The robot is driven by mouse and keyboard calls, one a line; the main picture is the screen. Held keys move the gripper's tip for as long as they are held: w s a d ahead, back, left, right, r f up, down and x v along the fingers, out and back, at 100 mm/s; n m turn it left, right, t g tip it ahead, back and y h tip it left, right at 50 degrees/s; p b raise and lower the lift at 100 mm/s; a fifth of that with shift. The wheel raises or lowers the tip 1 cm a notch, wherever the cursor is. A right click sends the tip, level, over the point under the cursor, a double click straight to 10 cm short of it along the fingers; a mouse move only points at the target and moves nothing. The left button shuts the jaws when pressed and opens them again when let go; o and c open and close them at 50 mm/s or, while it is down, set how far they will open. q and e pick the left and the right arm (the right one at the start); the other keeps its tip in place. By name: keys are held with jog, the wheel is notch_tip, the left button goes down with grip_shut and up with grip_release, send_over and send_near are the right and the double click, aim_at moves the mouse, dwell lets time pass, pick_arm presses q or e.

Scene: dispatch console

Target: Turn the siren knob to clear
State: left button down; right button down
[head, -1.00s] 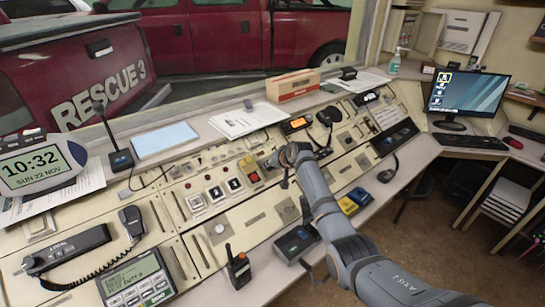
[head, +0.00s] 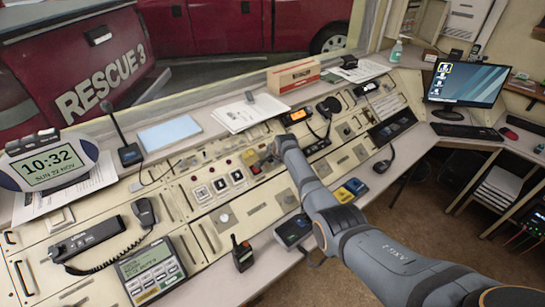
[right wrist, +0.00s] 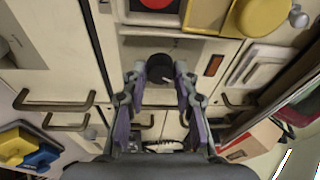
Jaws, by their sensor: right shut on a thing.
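The siren knob, a dark round knob (right wrist: 160,66), shows in the right wrist view between my fingertips. It sits on the cream console (head: 258,214). My right gripper (right wrist: 160,75) is shut on this knob, one finger on each side. In the head view my right gripper (head: 268,154) is at the middle of the console, and my arm hides most of the knob there. The knob's pointer and its labels cannot be read. My left gripper is not in view.
A yellow button (right wrist: 262,15) and a red button (right wrist: 155,3) are close to the knob. A boxed carton (head: 293,76) and papers (head: 247,113) lie on the upper ledge.

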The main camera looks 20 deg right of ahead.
jog(key=m, duration=0.2)
jog(key=shift+m, duration=0.3)
jog(key=shift+m+g+h+b, duration=0.3)
jog(key=shift+m+g+b, duration=0.35)
jog(key=shift+m, duration=0.85)
jog(key=c, duration=1)
grip_release()
jog(key=v, duration=1.2)
